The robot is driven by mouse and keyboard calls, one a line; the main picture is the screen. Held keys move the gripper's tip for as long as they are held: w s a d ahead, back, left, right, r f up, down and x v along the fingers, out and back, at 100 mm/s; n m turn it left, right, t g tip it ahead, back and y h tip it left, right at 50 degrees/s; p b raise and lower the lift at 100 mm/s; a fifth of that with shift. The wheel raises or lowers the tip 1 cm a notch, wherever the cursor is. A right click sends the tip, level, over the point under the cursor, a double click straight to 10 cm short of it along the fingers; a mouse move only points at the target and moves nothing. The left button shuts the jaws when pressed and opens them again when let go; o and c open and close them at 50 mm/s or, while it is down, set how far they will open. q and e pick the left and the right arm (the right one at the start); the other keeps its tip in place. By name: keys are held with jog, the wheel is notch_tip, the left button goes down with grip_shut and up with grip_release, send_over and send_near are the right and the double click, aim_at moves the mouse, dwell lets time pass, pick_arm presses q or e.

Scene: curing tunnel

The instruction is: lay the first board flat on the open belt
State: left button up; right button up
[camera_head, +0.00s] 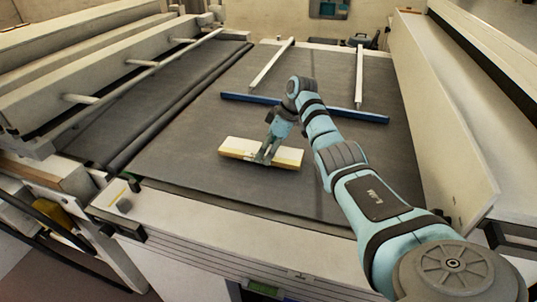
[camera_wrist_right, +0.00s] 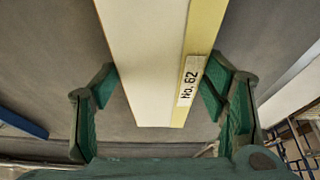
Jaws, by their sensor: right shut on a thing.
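The board (camera_head: 236,149) is a cream plank with a yellow edge, low over the front middle of the dark open belt (camera_head: 205,187). It looks level, but I cannot tell whether it touches the belt. In the right wrist view the board (camera_wrist_right: 147,55) carries a "No. 62" label and runs between the green fingers. My right gripper (camera_head: 266,159) comes down from above and is shut on the board near its middle. The fingertips partly cover the board. My left gripper is out of view.
A blue bar (camera_head: 345,115) lies across the belt behind the board, with two pale rails (camera_head: 359,78) beyond it. A beige side wall (camera_head: 440,120) bounds the right. A dark roller (camera_head: 165,113) runs along the left. Bare belt surrounds the board.

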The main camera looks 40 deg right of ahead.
jog(key=shift+f, duration=0.85)
jog(key=shift+f, duration=0.1)
jog(key=o, duration=1.2)
jog(key=shift+o, duration=0.2)
jog(key=p+v, duration=0.1)
jog(key=v, duration=1.1)
